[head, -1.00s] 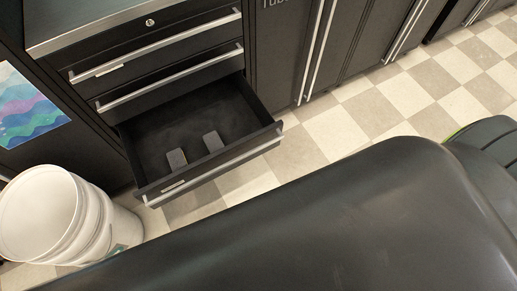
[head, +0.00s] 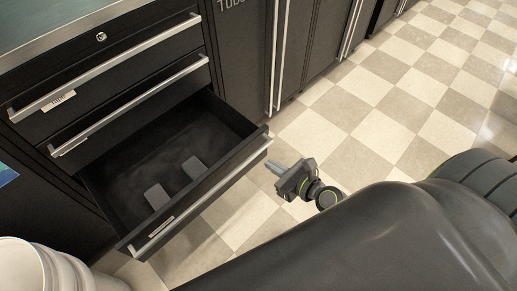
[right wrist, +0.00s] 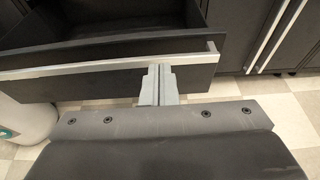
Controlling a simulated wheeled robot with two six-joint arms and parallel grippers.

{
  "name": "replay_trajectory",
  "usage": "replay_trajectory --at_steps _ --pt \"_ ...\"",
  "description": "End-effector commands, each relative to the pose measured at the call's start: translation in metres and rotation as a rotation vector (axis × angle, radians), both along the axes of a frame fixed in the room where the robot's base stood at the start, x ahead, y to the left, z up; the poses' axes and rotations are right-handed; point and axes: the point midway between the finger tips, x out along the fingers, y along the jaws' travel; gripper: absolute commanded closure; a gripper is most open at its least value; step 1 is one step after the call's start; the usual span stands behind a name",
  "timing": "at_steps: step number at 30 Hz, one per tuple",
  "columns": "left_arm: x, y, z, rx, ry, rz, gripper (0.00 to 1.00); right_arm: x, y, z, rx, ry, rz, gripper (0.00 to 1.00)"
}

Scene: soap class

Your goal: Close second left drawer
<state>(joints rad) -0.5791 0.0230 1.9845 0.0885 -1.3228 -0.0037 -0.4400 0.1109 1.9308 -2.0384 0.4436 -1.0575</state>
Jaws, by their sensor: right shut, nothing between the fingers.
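A dark drawer (head: 218,170) is pulled out of the black cabinet. It is the third from the top of the drawers in view and holds two small grey blocks (head: 157,196). A long silver handle (head: 205,194) runs along its front; it also shows in the right wrist view (right wrist: 90,68). My right gripper (head: 276,167) is shut and empty, just outside the drawer front near its right end. In the right wrist view its fingertips (right wrist: 160,68) overlap the front's right part; I cannot tell whether they touch. My left gripper is not in view.
Two shut drawers (head: 110,60) are above the open one. A white bucket (head: 30,268) stands at the lower left, in front of the cabinet. Tall cabinet doors (head: 310,40) are to the right. The checkered floor (head: 400,110) is clear there.

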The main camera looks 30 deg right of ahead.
Motion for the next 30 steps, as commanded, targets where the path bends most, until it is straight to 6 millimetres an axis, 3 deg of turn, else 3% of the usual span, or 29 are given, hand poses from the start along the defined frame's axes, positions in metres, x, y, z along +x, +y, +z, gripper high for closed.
replay_trajectory --at_steps 15,21,30 --pt "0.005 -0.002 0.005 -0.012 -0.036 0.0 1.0 0.074 0.024 -0.025 0.005 0.0 -0.004 1.0" --pt "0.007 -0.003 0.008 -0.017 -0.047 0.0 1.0 0.086 0.028 -0.029 0.005 0.001 -0.005 1.0" --pt "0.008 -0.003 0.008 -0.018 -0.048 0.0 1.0 0.087 0.028 -0.029 0.005 0.002 -0.005 1.0"
